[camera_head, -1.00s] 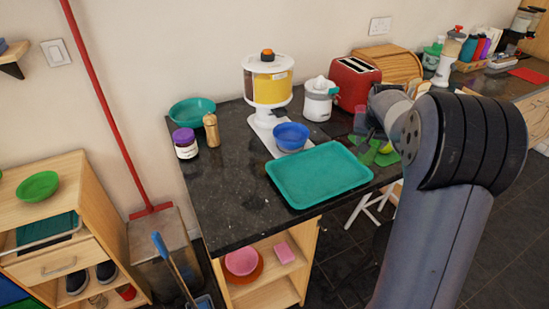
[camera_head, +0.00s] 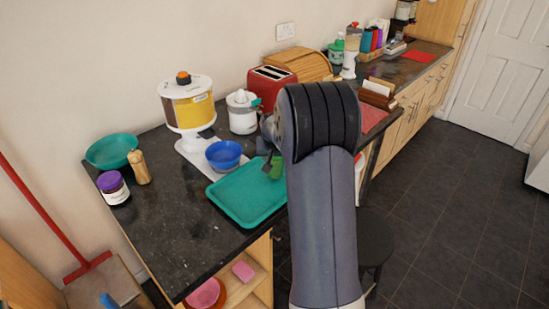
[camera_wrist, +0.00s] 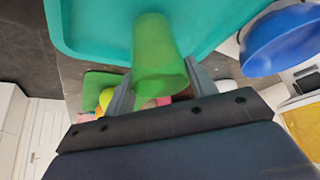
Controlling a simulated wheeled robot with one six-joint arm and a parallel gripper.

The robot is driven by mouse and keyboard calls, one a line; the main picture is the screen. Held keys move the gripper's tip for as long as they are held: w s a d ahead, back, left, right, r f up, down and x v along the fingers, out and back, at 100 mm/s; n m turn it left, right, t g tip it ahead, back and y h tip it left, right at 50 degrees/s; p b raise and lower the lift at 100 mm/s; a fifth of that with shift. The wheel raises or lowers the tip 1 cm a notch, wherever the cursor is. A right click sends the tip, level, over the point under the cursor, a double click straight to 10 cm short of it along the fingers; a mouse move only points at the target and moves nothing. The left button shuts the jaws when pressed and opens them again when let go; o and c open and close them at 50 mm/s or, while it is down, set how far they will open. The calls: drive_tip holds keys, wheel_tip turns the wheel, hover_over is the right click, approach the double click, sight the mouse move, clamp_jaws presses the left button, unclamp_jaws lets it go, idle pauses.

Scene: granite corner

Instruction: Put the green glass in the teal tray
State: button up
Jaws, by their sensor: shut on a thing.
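The green glass (camera_wrist: 158,45) is translucent and held between the two fingers of my gripper (camera_wrist: 161,84) in the wrist view. In the head view the glass (camera_head: 276,168) shows at the back right of the teal tray, and my arm hides part of the gripper. The teal tray (camera_head: 243,197) lies flat on the dark counter, its right side covered by my arm. In the wrist view the tray (camera_wrist: 95,25) fills the top, behind the glass. I cannot tell whether the glass touches the tray.
A blue bowl (camera_head: 224,154) stands close behind the tray, by a white dispenser (camera_head: 188,108). A juicer (camera_head: 242,112) and red toaster (camera_head: 277,84) stand further back. A purple-lidded jar (camera_head: 113,188) and pepper mill (camera_head: 139,167) stand left. The tray's visible surface is clear.

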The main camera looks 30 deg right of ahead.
drive_tip(key=shift+f, duration=0.45)
drive_tip(key=shift+f, duration=0.15)
drive_tip(key=o, duration=1)
drive_tip(key=shift+r, duration=0.3)
drive_tip(key=b+v, duration=0.1)
drive_tip(key=v, duration=1.1)
drive_tip(key=shift+f+b, duration=0.1)
drive_tip(key=shift+b, duration=0.25)
